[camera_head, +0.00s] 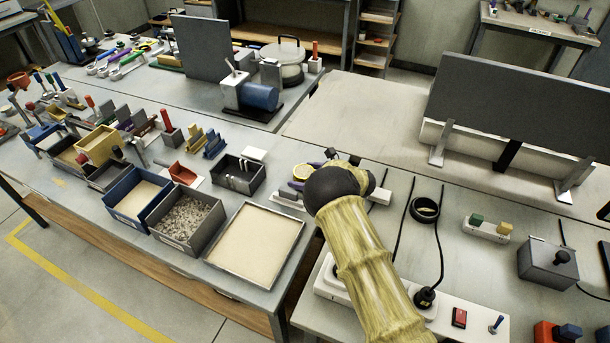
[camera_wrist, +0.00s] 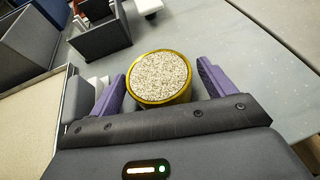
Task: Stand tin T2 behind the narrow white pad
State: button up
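A round tin with a yellow rim and speckled, grainy top (camera_wrist: 160,78) stands between my gripper's purple fingers (camera_wrist: 162,85) in the wrist view. A small gap shows at the right finger; the left finger is very close to the tin. In the head view, the yellow rim (camera_head: 303,171) shows beside my gripper (camera_head: 313,170), mostly hidden behind my arm. No label is readable, so I cannot tell whether it is T2. A small white block (camera_head: 255,153) lies behind a dark open box. I cannot tell which white thing is the narrow white pad.
A dark open box (camera_head: 238,174) and a sand-filled tray (camera_head: 257,243) stand left of my gripper. A black ring (camera_head: 424,209), cables and a white power strip (camera_head: 440,312) lie to the right. Clear grey bench shows right of the tin in the wrist view.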

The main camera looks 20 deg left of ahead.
jog(key=shift+r, duration=0.15)
jog(key=b+v, duration=0.1)
jog(key=v, duration=1.1)
jog(key=shift+b, duration=0.4)
jog(key=w+d+r+m+t+h, duration=0.45)
jog(key=d+m+t, duration=0.25)
jog(key=d+m, duration=0.5)
jog(key=s+d+r+m+h, duration=0.2)
jog(key=d+m+h, duration=0.1)
jog(key=d+m, duration=0.4)
jog(key=s+d+r+m+h, duration=0.1)
jog(key=d+r+m+h, duration=0.2)
jog(key=m, duration=0.7)
jog(key=s+d+m+g+h, duration=0.1)
jog(key=s+d+m+g, duration=0.2)
jog(key=s+m, duration=0.8)
jog(key=s+d+m+g+h, duration=0.1)
jog(key=s+d+m+g, duration=0.2)
jog(key=s+m, duration=0.7)
jog(key=s+g, duration=0.2)
jog(key=s, duration=0.5)
jog(key=shift+d+f+m, duration=0.25)
jog(key=shift+d+m, duration=0.05)
jog(key=shift+m, duration=0.1)
